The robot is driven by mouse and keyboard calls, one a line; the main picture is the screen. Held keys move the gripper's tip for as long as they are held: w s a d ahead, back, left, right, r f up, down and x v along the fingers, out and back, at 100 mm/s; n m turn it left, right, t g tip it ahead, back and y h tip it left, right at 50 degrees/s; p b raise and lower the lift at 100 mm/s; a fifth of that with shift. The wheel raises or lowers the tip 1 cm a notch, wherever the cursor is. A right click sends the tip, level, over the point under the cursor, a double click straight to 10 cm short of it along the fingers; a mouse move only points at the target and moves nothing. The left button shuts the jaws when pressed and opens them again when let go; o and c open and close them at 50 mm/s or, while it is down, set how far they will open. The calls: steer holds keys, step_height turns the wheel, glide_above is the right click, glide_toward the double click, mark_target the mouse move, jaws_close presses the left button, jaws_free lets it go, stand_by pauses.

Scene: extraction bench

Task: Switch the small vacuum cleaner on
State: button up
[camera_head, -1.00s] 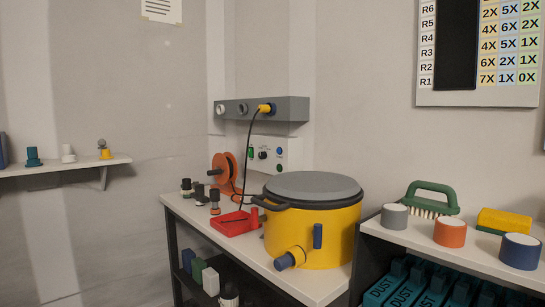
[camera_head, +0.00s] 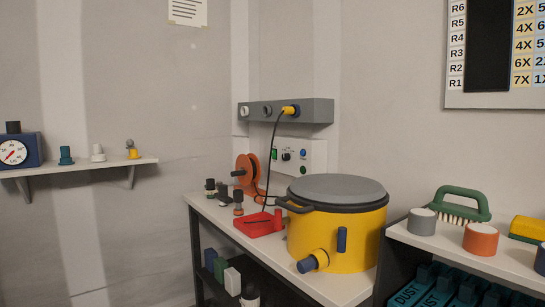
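The small vacuum cleaner (camera_head: 330,240) is a yellow round drum with a grey lid, black rim and black side handle, standing upright on the white bench (camera_head: 340,291). A blue upright part (camera_head: 342,239) is on its front, and a yellow port with a dark blue end (camera_head: 314,261) sticks out low on the front. A white control box (camera_head: 300,154) on the wall behind has a green element, a black knob and a blue button. A black cable runs from a yellow plug (camera_head: 290,110) in the grey wall rail (camera_head: 318,109) down behind the red tray. My gripper is not in view.
A red tray (camera_head: 258,226), an orange reel (camera_head: 245,172) and several small dark fittings stand left of the drum. The right shelf (camera_head: 490,262) holds a green brush (camera_head: 460,205) and coloured rolls. A left wall shelf (camera_head: 90,166) carries a blue gauge (camera_head: 14,151).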

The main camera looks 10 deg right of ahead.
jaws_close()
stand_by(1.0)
